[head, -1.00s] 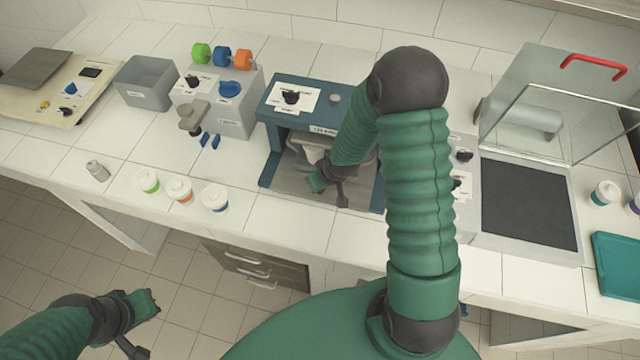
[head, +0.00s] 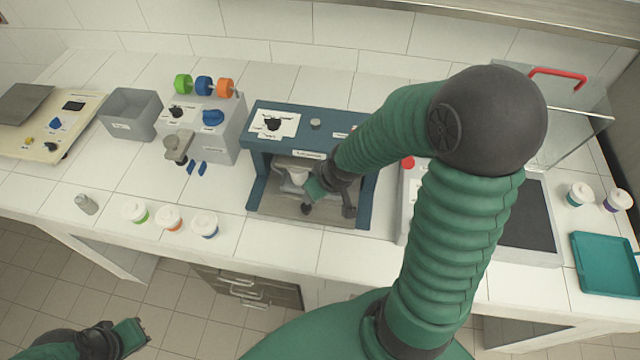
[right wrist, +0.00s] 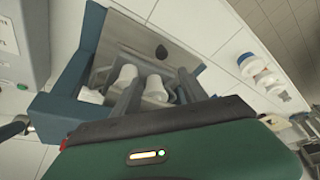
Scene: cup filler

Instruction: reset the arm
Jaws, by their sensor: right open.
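My right arm reaches from the lower right to the blue dispenser stand (head: 258,160). My right gripper (head: 328,209) is open at the front of the stand's bay, over its grey base. A white cup-like thing (head: 297,175) shows behind it inside the bay, partly hidden. In the right wrist view, the open fingers (right wrist: 158,92) reach toward the bay, with white rounded pieces (right wrist: 125,77) near them; I cannot tell whether they touch.
Three lidded white cups (head: 169,218) stand at the counter's front edge, with a small grey bottle (head: 87,204) to their left. A grey dispenser box (head: 222,140) and an open grey bin (head: 130,115) stand left of the stand. A teal tray (head: 606,264) lies far right.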

